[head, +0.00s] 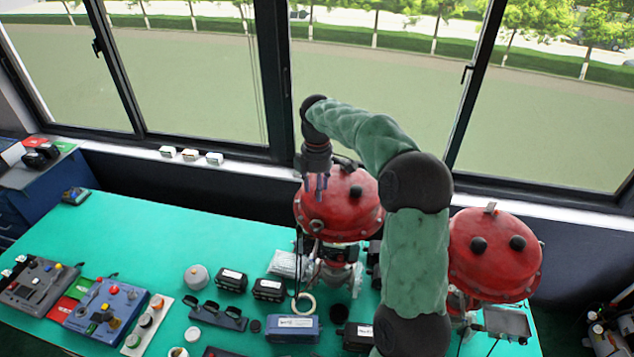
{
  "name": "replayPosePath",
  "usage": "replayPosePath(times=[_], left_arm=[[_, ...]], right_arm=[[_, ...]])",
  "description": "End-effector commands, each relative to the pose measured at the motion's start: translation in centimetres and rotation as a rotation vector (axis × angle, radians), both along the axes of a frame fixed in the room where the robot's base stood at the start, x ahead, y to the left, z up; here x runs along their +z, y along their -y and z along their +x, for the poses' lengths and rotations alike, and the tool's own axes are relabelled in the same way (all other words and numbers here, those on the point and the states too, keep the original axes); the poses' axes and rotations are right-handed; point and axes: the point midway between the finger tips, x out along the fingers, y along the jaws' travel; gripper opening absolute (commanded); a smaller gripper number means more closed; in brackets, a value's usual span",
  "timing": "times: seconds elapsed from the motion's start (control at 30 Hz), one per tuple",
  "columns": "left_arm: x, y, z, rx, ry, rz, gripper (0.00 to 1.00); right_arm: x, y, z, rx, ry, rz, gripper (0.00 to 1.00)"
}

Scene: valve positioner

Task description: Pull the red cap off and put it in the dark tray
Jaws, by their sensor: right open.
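Two large red domed valve tops stand on the green table: one in the middle (345,212) and one at the right (492,262). I cannot make out a separate small red cap on either. My right gripper (315,196) is open and empty, pointing down at the upper left of the middle red dome; I cannot tell whether it touches. My right arm hides part of the space between the domes. A dark, shallow, tray-like rectangle (508,322) shows below the right dome, but I cannot tell for sure that it is the tray. My left gripper is not in view.
Control boxes (105,308) with knobs stand at the front left. Several small black boxes, a grey round piece (196,277) and a blue-grey box (292,328) lie in the middle front. Windows stand behind.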

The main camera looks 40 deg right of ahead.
Motion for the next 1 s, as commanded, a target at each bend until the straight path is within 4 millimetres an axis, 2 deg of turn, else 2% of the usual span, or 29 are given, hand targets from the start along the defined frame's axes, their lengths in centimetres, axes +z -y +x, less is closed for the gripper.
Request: replayPosePath(times=[0.13, 0.17, 0.3, 0.33, 0.5, 0.53, 0.57, 0.6, 1.0], left_arm=[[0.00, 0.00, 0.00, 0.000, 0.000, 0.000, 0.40], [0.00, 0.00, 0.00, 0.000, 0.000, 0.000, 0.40], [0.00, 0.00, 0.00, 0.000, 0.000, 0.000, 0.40], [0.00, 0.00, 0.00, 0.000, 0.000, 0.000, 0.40], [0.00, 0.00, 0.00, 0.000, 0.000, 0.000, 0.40], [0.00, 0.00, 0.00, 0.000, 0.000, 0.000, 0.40], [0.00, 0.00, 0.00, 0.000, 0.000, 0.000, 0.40], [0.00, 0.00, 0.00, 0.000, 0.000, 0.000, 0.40], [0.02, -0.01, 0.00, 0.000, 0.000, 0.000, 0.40]], right_arm=[[0.00, 0.00, -0.01, 0.000, 0.000, 0.000, 0.45], [0.00, 0.00, -0.01, 0.000, 0.000, 0.000, 0.42], [0.01, 0.00, -0.01, 0.000, -0.001, 0.000, 0.02], [0.01, 0.00, -0.01, 0.000, -0.001, 0.000, 0.00], [0.01, -0.02, -0.01, 0.000, -0.001, 0.000, 0.00], [0.01, -0.02, -0.01, 0.000, -0.001, 0.000, 0.09], [0.01, -0.02, -0.01, 0.000, -0.001, 0.000, 0.01], [0.02, -0.02, -0.01, 0.000, -0.001, 0.000, 0.00], [0.05, -0.03, -0.01, 0.000, -0.001, 0.000, 0.00]])
